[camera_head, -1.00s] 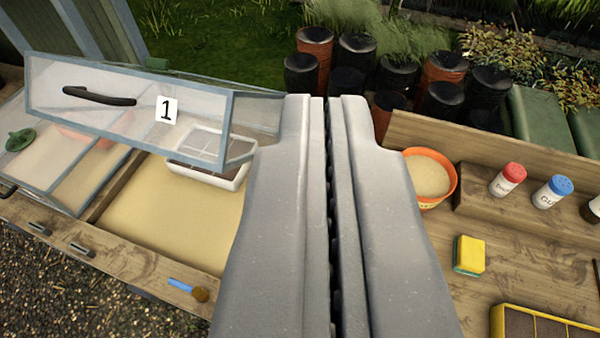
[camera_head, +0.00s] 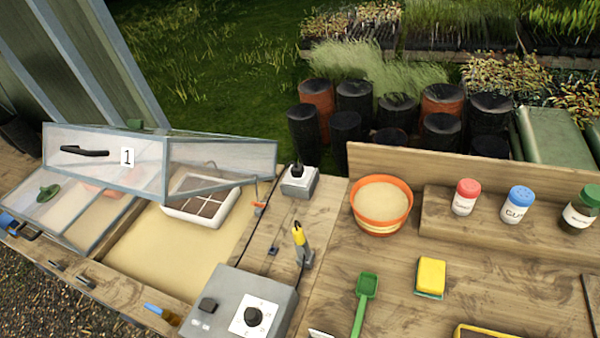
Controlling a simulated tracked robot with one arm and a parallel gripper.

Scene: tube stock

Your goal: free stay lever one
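The lid marked 1 (camera_head: 105,160) is a clear panel in a grey frame with a black handle, and it is tilted open over a sand-coloured bed (camera_head: 165,252). A small orange-red lever (camera_head: 259,206) stands at the right edge of this bed, by the lid's right end. It looks like the stay lever, but it is too small to tell how it is engaged. My gripper is not in view.
A grey control box (camera_head: 272,290) with a dial stands in front of the lever. A yellow-topped tool (camera_head: 299,234), a small switch box (camera_head: 300,184) and an orange pot (camera_head: 381,223) stand to its right. A green scoop (camera_head: 366,287) and sponge (camera_head: 430,276) lie farther right.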

